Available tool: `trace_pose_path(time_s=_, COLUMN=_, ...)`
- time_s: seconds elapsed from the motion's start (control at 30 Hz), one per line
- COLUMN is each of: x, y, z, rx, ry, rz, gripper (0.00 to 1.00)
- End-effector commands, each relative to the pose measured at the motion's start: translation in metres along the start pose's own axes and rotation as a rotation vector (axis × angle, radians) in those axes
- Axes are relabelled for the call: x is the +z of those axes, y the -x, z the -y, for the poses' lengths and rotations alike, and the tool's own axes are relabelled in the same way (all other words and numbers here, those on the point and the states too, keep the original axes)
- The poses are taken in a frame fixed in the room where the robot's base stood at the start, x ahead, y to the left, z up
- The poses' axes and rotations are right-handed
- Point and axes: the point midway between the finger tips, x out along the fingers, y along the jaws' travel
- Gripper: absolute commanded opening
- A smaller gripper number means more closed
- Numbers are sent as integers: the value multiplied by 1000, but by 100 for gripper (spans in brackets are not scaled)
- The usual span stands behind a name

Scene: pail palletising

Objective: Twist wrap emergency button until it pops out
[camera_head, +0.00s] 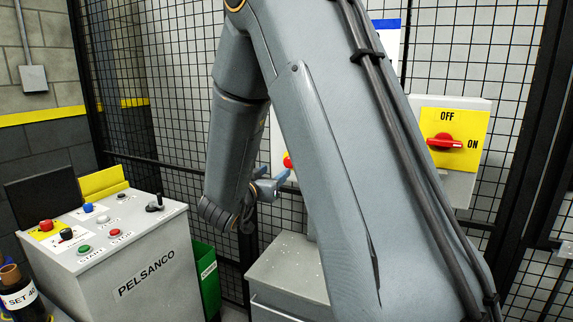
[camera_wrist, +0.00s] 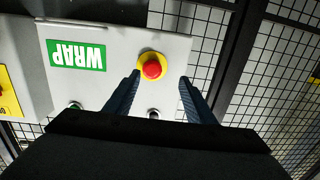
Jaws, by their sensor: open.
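The wrap emergency button (camera_wrist: 152,69) is a red mushroom knob on a yellow round base. It is on a pale panel beside a green WRAP label (camera_wrist: 76,55), which appears upside down in the wrist view. My gripper (camera_wrist: 160,79) is open, with one dark finger on each side of the button's image. The fingers appear apart from the knob; their exact distance from it is unclear. In the head view my gripper (camera_head: 268,186) is by the panel, and only a bit of the red button (camera_head: 288,160) shows beside my arm, which hides most of the panel.
A PELSANCO console (camera_head: 140,268) stands left, and a red rotary switch (camera_head: 444,142) right. A grey cabinet (camera_head: 290,268) stands below my gripper.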

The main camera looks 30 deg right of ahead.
Motion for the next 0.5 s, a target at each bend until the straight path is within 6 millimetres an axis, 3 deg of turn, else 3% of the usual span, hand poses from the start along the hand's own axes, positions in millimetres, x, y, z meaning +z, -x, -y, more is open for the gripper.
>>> trace_pose_path(time_s=0.23, x=-9, y=-11, z=-11, rx=65, ry=6, rz=-48, gripper=50)
trace_pose_path(time_s=0.5, x=-11, y=-52, z=-14, rx=63, ry=7, rz=-46, gripper=50)
